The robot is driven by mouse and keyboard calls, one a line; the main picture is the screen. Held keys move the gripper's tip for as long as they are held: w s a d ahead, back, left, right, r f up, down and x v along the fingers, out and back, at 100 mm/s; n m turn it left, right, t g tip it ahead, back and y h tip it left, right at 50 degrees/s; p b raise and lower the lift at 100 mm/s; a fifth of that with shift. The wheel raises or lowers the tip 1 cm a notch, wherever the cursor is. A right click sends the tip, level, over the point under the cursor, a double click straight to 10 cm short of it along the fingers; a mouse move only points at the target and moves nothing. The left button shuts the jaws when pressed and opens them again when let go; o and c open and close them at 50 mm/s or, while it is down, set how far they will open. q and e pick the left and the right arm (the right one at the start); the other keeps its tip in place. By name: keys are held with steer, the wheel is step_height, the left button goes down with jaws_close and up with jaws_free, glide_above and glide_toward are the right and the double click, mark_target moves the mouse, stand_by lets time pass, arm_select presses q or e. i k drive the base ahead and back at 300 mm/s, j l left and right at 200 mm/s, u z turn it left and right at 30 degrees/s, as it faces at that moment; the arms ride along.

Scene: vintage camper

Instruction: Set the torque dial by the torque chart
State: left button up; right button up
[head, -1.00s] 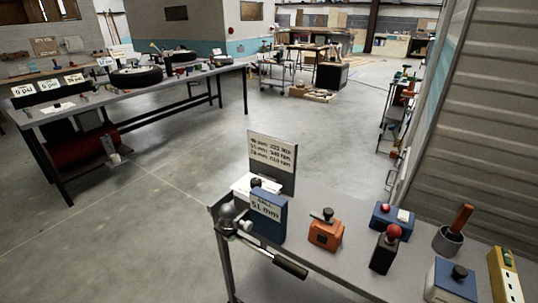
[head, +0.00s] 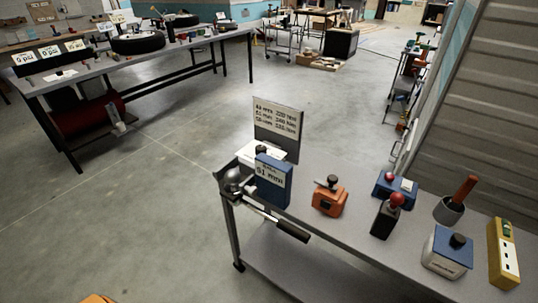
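A grey chart board (head: 290,146) stands at the back left of the near bench. It has a white panel with three lines of text pairing mm and Nm values; the digits are too blurred to read surely. In front of it stands a blue box (head: 271,187) labelled "51 mm". Beside that box is a round silver metal piece (head: 236,181), with a black-handled bar (head: 291,231) at the bench's front edge. An orange box (head: 328,201) and a white-and-blue box (head: 446,253) each carry a black knob. I cannot tell which is the torque dial.
The near bench (head: 350,237) also holds a blue box with a red button (head: 392,187), a black box with a red ball knob (head: 387,216), a cup with a red-handled tool (head: 452,208) and a yellow box (head: 503,253). Floor is clear left of the bench.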

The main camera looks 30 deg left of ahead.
mark_target(260, 148)
steer(key=j+z, duration=0.3)
steer(key=j, duration=0.5)
steer(key=k+j+z, duration=0.15)
steer(key=j+z, duration=0.15)
steer(key=j, duration=0.45)
